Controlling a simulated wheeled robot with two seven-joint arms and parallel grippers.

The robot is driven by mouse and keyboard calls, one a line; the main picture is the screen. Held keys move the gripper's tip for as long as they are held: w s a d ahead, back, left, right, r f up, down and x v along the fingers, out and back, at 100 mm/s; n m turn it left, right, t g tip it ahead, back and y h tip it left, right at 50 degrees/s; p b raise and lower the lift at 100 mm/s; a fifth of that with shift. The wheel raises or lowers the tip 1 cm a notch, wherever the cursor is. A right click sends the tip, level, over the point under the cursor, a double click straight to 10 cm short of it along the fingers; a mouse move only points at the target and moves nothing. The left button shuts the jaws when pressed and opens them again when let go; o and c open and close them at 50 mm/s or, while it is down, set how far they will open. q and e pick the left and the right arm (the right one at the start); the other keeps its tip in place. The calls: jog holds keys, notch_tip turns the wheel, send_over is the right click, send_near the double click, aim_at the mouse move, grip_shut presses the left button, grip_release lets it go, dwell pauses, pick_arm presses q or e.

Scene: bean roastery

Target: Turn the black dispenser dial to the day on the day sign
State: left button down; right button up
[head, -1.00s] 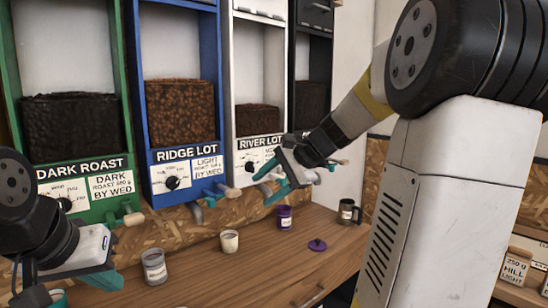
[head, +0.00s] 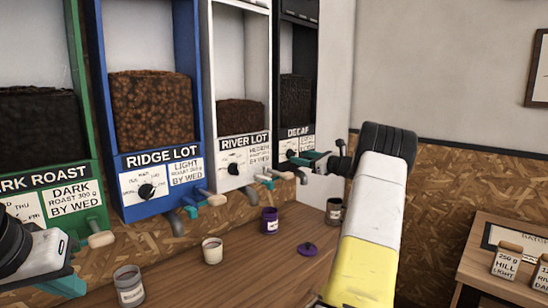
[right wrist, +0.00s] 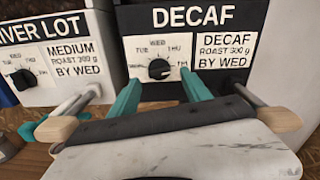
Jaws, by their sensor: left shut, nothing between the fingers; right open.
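The black DECAF dispenser (head: 297,110) stands at the right end of the row. Its round black dial (right wrist: 159,69) shows in the right wrist view, ringed by day words including TUE, WED and THU. A pale mark crosses the knob, but I cannot clearly read which day it points at. The DECAF sign (right wrist: 226,50) beside the dial reads BY WED. My right gripper (right wrist: 160,92) is open, its teal fingers either side of the dial and short of it, apparently not touching. My left gripper (head: 70,285) is shut and empty at lower left.
Green, blue (head: 150,190) and white (head: 243,155) dispensers stand to the left, with spouts and wooden handles sticking out.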

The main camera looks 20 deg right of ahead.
aim_at(295, 155)
jog(key=shift+x, duration=1.55)
grip_shut()
